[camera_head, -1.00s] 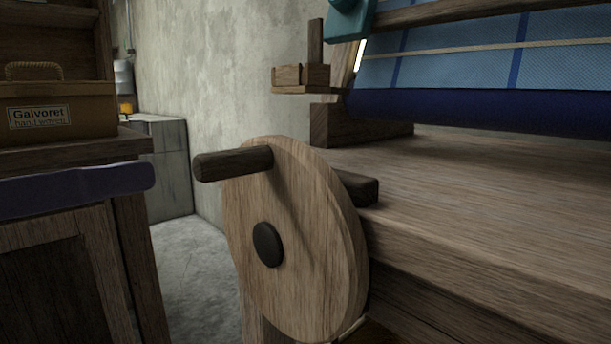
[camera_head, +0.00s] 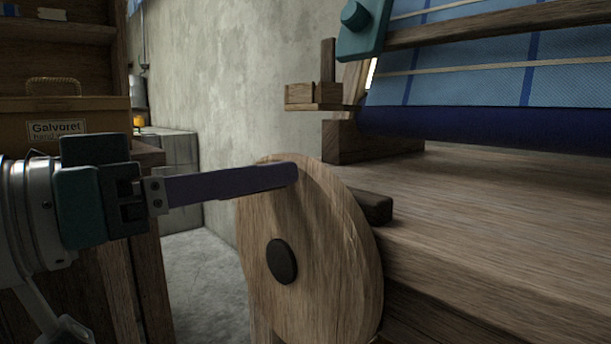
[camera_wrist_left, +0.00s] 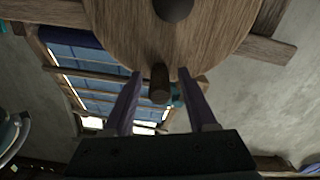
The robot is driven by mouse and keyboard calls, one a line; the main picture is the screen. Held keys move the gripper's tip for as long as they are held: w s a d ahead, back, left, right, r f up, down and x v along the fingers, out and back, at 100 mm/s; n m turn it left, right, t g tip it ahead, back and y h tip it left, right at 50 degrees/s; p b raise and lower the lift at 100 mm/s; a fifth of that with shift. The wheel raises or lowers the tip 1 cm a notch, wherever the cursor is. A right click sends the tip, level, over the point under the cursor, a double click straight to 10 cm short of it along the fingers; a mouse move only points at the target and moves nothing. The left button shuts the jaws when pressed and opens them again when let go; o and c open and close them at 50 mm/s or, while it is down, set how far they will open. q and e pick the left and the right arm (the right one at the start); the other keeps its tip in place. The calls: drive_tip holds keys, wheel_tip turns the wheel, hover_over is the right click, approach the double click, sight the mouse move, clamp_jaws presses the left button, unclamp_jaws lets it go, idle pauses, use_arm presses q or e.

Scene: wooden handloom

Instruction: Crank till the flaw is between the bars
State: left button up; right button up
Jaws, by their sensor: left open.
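The crank is a round pale wooden wheel (camera_head: 325,250) with a dark hub, on the loom's near side. My left gripper (camera_head: 290,174) reaches in from the left in front of its upper part, and its finger hides the crank handle in the head view. In the left wrist view, the dark handle (camera_wrist_left: 160,84) stands between the two open purple fingers (camera_wrist_left: 160,74), with gaps on both sides. The blue cloth (camera_head: 470,75) has pale lines across it, above and below a wooden bar (camera_head: 480,28). I cannot tell which mark is the flaw. My right gripper is out of view.
The loom's wooden deck (camera_head: 480,215) lies right of the wheel. A dark block (camera_head: 373,207) sits at its edge behind the wheel. A cabinet with a labelled box (camera_head: 60,118) stands at left. Bare floor (camera_head: 205,280) shows between cabinet and wheel.

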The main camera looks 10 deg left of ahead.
use_arm(q)
clamp_jaws()
idle(0.5)
idle(1.0)
